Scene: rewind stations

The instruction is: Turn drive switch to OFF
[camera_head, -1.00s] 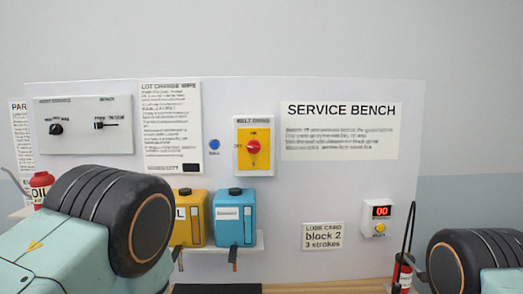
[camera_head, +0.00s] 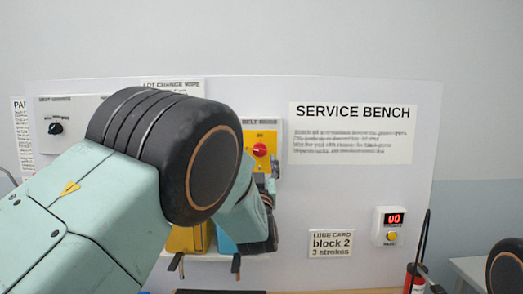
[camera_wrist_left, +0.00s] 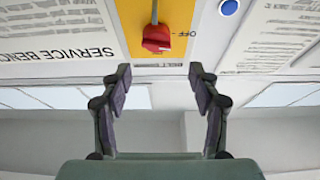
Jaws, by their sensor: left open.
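The drive switch is a red knob (camera_head: 260,150) on a yellow plate (camera_head: 262,136) on the white panel. It also shows in the left wrist view (camera_wrist_left: 156,38), where the panel lettering appears upside down and an OFF mark lies to the right of the knob. I cannot tell the knob's exact setting. My left gripper (camera_head: 270,190) is just below the switch in the head view, partly hidden by my arm. In the left wrist view my left gripper (camera_wrist_left: 160,75) is open and empty, its two fingers apart with the knob ahead between their lines. My right gripper is out of view.
A blue button (camera_wrist_left: 229,7) sits beside the switch. A SERVICE BENCH sign (camera_head: 350,132) and a counter box (camera_head: 391,226) are on the panel to the right. Yellow (camera_head: 186,238) and blue containers stand below, largely hidden by my left arm.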

